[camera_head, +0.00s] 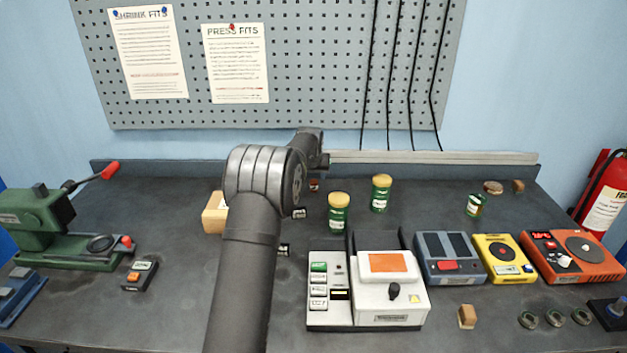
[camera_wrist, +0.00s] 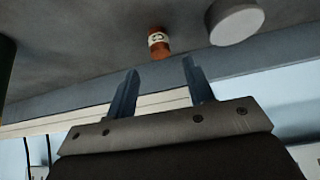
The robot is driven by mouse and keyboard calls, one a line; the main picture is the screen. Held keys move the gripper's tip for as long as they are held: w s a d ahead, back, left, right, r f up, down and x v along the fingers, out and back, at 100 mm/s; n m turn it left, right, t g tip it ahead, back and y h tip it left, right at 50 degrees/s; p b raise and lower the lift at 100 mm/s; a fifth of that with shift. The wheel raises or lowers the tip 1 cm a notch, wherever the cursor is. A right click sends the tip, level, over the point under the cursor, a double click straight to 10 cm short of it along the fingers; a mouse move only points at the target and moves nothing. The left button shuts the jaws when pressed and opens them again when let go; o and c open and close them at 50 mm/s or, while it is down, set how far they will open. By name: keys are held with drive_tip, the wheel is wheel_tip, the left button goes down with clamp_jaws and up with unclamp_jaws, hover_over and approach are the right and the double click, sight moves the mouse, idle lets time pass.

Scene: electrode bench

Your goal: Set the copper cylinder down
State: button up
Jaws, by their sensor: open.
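The copper cylinder (camera_wrist: 159,41) stands on the dark bench top in the wrist view, orange-brown with a white label band. A small reddish piece just right of my arm in the head view (camera_head: 314,185) looks like the same cylinder. My gripper (camera_wrist: 159,66) is open, its two blue-grey fingers apart with nothing between them. The cylinder lies beyond the fingertips, roughly in line with the gap and clear of both fingers. In the head view my arm hides most of the gripper.
A pale round object (camera_wrist: 236,22) is near the cylinder in the wrist view. Green jars with yellow lids (camera_head: 338,212) stand right of my arm, behind a white-topped device (camera_head: 392,297). Small dark labelled pieces (camera_head: 299,213) and a wooden block (camera_head: 213,213) lie close to my arm.

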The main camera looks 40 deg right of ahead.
sight(314, 182)
drive_tip(key=v, duration=0.5)
drive_tip(key=shift+s+a+r, duration=0.15)
drive_tip(key=shift+r, duration=0.2)
drive_tip(key=x, duration=1.2)
drive_tip(key=shift+f, duration=0.1)
drive_tip(key=shift+r, duration=1.65)
